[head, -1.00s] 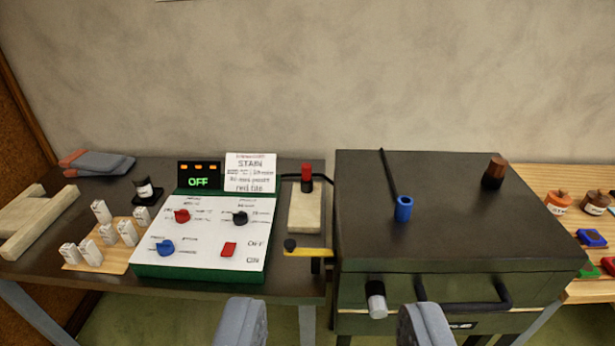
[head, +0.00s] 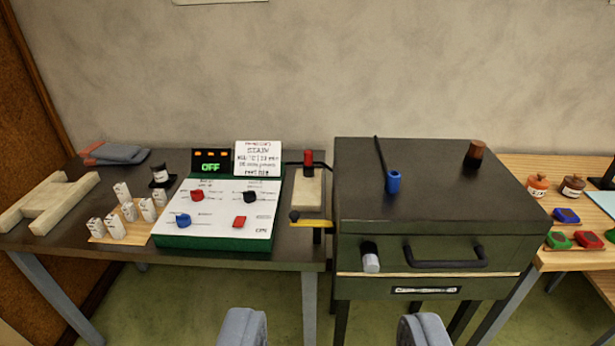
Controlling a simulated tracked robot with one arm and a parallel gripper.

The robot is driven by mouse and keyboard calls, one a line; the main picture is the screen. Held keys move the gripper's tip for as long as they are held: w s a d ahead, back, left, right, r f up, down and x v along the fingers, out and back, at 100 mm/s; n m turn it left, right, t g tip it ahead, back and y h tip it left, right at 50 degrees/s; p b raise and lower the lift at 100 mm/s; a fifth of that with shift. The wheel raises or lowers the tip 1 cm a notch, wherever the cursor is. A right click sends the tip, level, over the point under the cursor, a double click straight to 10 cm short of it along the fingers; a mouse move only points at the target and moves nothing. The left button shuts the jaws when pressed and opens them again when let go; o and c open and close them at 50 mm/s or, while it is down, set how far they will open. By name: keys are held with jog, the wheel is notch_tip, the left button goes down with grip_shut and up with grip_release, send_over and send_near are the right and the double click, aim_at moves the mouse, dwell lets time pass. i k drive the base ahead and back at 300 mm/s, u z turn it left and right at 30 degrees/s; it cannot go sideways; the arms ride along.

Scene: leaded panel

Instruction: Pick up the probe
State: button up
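A thin dark rod with a blue handle (head: 393,181) lies on the flat top of the dark green kiln-like box (head: 440,205). A red-topped black piece (head: 308,160) stands on a pale block (head: 307,192) left of the box, with a dark cable or arm at it. I cannot tell for certain which of these is the probe. My gripper (head: 332,328) shows as two grey fingers at the bottom edge, wide apart with nothing between them. It is well in front of the tables and touches nothing.
A control panel (head: 215,212) with knobs and a display reading OFF sits on the dark table, beside white pegs (head: 115,226) and a wooden frame (head: 45,205). The box has a handle (head: 445,258) at its front. Jars and coloured blocks lie on the right table (head: 590,262).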

aim_at(309, 152)
jog(key=u, duration=0.7)
jog(key=i, duration=1.6)
jog(key=z, duration=0.6)
jog(key=i, duration=1.05)
jog(key=z, duration=0.85)
